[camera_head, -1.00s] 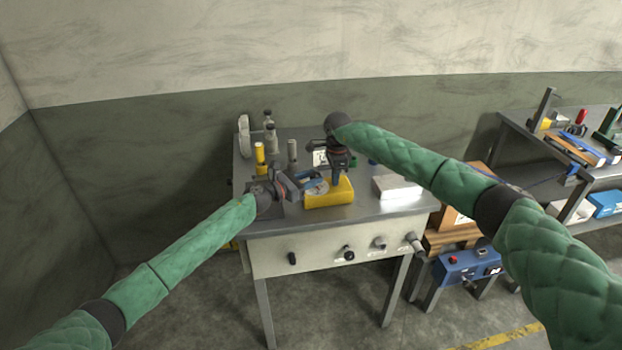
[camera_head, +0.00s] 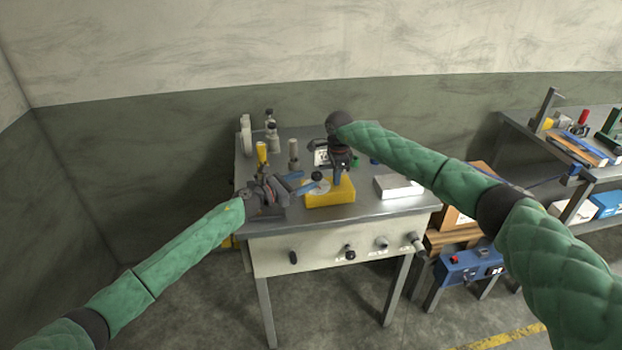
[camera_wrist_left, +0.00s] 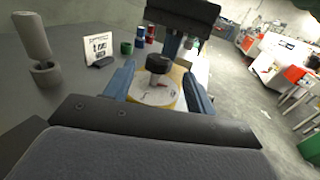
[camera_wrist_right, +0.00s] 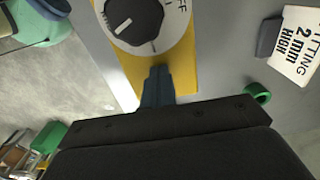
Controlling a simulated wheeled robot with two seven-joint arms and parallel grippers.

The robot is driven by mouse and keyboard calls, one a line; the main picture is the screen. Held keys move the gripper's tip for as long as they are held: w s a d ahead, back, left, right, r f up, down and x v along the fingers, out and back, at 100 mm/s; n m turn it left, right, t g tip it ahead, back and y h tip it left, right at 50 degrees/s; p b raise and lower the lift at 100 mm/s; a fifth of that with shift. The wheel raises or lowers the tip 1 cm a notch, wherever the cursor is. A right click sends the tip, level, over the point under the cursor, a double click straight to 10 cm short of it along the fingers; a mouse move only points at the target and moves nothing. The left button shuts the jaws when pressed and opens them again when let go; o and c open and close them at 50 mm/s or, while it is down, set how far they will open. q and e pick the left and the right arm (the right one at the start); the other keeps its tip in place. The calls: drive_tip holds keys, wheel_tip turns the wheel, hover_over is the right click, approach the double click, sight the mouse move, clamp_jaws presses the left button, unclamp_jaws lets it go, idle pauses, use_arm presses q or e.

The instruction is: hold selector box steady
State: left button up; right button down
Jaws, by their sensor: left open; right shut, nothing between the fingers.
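The selector box is a yellow block (camera_head: 330,196) with a white dial plate and black knob on top, near the bench's front edge. My left gripper (camera_head: 304,181) is open at the box's left side. In the left wrist view its blue fingers (camera_wrist_left: 160,88) lie to either side of the box (camera_wrist_left: 172,103) and its black knob (camera_wrist_left: 159,64); contact cannot be told. My right gripper (camera_head: 341,180) is over the box, pointing down. In the right wrist view its shut blue fingers (camera_wrist_right: 157,85) are empty over the yellow face (camera_wrist_right: 184,65), beside the dial knob (camera_wrist_right: 133,20).
A pale block (camera_head: 398,187) lies right of the box on the grey bench (camera_head: 375,208). A yellow-topped cylinder (camera_head: 262,153), grey cylinder (camera_head: 294,154) and bottles stand behind left. A printed card (camera_wrist_left: 101,48) and green ring (camera_wrist_right: 258,93) are behind the box.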

use_arm(q)
drive_tip(key=v, duration=0.8)
drive_tip(key=shift+d, duration=0.1)
